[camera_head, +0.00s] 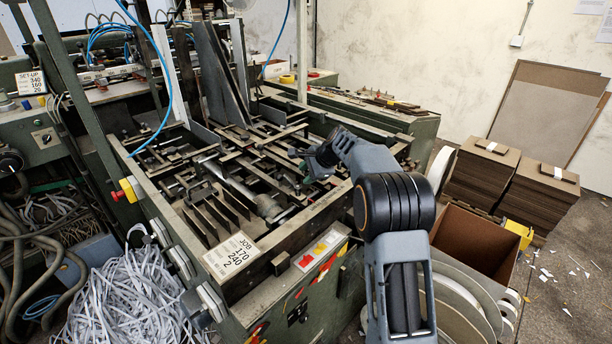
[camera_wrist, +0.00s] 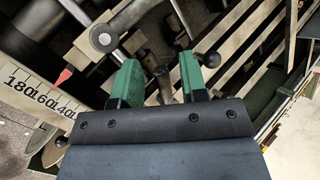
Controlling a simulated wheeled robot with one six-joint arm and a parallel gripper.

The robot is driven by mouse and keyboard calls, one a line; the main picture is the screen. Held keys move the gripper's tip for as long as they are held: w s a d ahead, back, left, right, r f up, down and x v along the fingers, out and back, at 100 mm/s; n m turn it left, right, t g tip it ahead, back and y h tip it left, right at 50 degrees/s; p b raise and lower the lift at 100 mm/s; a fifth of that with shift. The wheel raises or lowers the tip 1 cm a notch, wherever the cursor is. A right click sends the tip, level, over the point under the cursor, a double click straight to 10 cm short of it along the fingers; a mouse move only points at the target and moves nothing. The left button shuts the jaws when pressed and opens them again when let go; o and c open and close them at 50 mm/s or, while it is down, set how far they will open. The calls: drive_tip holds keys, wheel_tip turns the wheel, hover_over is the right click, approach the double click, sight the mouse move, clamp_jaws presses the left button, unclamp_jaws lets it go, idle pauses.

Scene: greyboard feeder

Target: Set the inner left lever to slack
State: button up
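My gripper (camera_head: 316,162) is over the right part of the machine's slatted bed, its arm reaching in from the front right. In the wrist view the two green fingers of my gripper (camera_wrist: 159,66) are apart. A dark rod end or knob (camera_wrist: 161,72) shows between them, and I see no finger touching it. A dark ball knob (camera_wrist: 212,59) is just right of the right finger. Another ball knob (camera_wrist: 62,142) is at lower left. I cannot tell which of these belongs to the inner left lever, or its setting.
A number scale (camera_wrist: 40,92) with a red pointer (camera_wrist: 63,76) lies left of the fingers. Metal bars (camera_wrist: 245,45) crowd the right. The machine frame carries a JOB card (camera_head: 232,254). Board stacks (camera_head: 482,172) and an open brown box (camera_head: 478,240) stand at right.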

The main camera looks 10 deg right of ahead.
drive_tip(key=v, duration=1.2)
drive_tip(key=shift+d+r+b, duration=0.2)
drive_tip(key=shift+r+b, duration=0.1)
drive_tip(key=shift+s, duration=0.15)
drive_tip(key=s+f+n, duration=0.1)
drive_tip(key=f, duration=0.1)
drive_tip(key=s+f+n+g+h, duration=0.1)
drive_tip(key=f, duration=0.1)
drive_tip(key=s+d+f+n, duration=0.1)
drive_tip(key=f+n, duration=0.1)
drive_tip(key=shift+s+f+h, duration=0.1)
drive_tip(key=shift+s+h, duration=0.15)
drive_tip(key=shift+h, duration=0.05)
drive_tip(key=s+a+f+n+h, duration=0.1)
drive_tip(key=s+n, duration=0.3)
drive_tip(key=s, duration=0.5)
drive_tip(key=s+a+f+n+h, duration=0.1)
drive_tip(key=s+a+n, duration=0.2)
drive_tip(key=s, duration=0.6)
drive_tip(key=s+a+f+n+h, duration=0.1)
drive_tip(key=s+n, duration=0.3)
drive_tip(key=s, duration=0.5)
drive_tip(key=shift+s+a+f+n+g+h, duration=0.35)
drive_tip(key=shift+a+f, duration=0.25)
drive_tip(key=shift+a, duration=0.2)
